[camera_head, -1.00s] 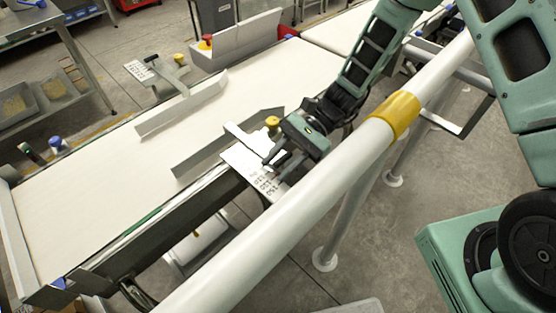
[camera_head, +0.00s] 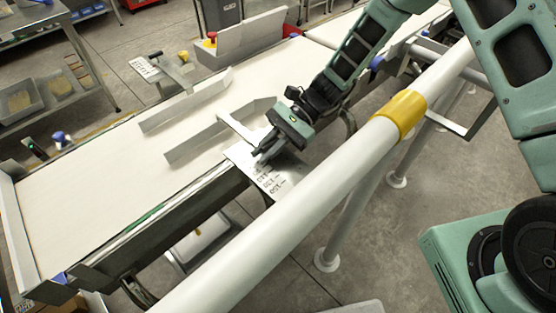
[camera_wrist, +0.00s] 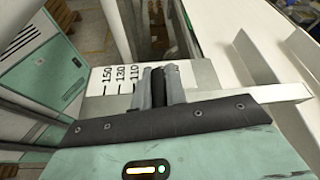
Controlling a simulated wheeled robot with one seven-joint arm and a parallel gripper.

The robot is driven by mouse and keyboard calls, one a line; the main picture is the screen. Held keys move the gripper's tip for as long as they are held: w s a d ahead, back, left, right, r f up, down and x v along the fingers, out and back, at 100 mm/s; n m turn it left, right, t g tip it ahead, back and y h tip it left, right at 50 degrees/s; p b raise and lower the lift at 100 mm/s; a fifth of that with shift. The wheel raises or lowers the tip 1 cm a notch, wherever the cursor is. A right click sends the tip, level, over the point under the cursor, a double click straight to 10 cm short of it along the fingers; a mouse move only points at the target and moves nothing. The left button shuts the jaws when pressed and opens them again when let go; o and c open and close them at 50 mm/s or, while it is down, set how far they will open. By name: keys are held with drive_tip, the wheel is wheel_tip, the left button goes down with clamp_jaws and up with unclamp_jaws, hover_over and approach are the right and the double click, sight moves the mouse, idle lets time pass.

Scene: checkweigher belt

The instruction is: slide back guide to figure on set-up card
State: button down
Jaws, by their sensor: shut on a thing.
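The near guide (camera_head: 205,138) is a grey rail standing on the pale belt, with a light arm (camera_head: 238,128) reaching to a white scale plate (camera_head: 262,172) at the belt's near side. My gripper (camera_head: 262,152) is over this plate. In the wrist view my gripper (camera_wrist: 158,86) is shut on a dark upright piece (camera_wrist: 157,84) by the guide's arm (camera_wrist: 245,92). The scale (camera_wrist: 115,77) shows 150, 130 and 110, with the fingers just past 110. Lower figures are hidden. The far guide (camera_head: 185,102) has its own scale plate (camera_head: 145,69). I cannot make out a set-up card.
A thick pale rail with a yellow band (camera_head: 400,108) runs between my body and the belt (camera_head: 90,185). A grey box-like housing (camera_head: 240,40) with a red button (camera_head: 212,36) stands beyond the belt. The belt left of the guides is clear.

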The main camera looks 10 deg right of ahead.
drive_tip(key=shift+w+a, duration=0.25)
drive_tip(key=shift+w, duration=0.2)
drive_tip(key=c, duration=1.4)
unclamp_jaws()
drive_tip(key=shift+c, duration=0.2)
drive_tip(key=b+v, duration=0.3)
drive_tip(key=v, duration=1.4)
drive_tip(key=shift+d+b, duration=0.2)
drive_tip(key=shift+b, duration=0.15)
drive_tip(key=shift+w, duration=0.1)
